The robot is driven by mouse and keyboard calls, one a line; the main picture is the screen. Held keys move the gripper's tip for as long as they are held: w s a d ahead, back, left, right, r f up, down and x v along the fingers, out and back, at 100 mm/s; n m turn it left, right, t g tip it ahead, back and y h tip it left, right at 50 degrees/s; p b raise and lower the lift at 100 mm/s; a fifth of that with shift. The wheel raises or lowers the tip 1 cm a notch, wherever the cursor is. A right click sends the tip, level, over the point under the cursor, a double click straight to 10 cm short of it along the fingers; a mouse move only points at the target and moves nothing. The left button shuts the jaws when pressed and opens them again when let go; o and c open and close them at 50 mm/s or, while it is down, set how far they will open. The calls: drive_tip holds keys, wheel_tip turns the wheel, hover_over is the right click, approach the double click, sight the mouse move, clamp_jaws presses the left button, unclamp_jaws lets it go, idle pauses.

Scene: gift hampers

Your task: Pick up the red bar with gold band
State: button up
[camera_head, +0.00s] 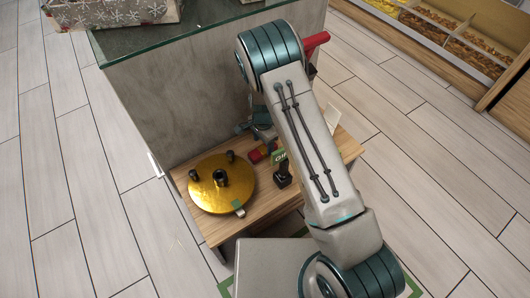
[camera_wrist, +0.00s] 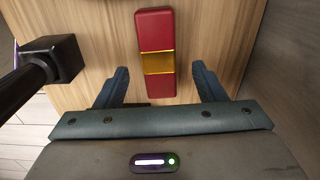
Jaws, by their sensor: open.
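The red bar with gold band (camera_wrist: 155,30) lies on the wooden surface in the wrist view, its long side running away from my gripper. Its gold band (camera_wrist: 157,63) crosses the bar below its middle. My gripper (camera_wrist: 158,82) is open, with one finger on each side of the bar's near end and a gap on both sides. In the head view the red bar (camera_head: 256,156) shows small on the low wooden table, beside my gripper, which my arm partly hides. I cannot tell how high the fingers are above the table.
A black stand (camera_wrist: 58,60) rises close to the left finger; it also shows in the head view (camera_head: 283,174). A round gold plate (camera_head: 222,185) with black knobs is on the wooden table (camera_head: 240,228). A grey panel (camera_head: 190,100) stands behind.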

sight(263, 149)
wheel_tip(263, 149, down, 4)
drive_tip(key=shift+f+b, duration=0.15)
drive_tip(key=shift+b, duration=0.6)
drive_tip(key=shift+c, duration=0.3)
drive_tip(key=c, duration=1.1)
drive_tip(key=shift+o, duration=0.2)
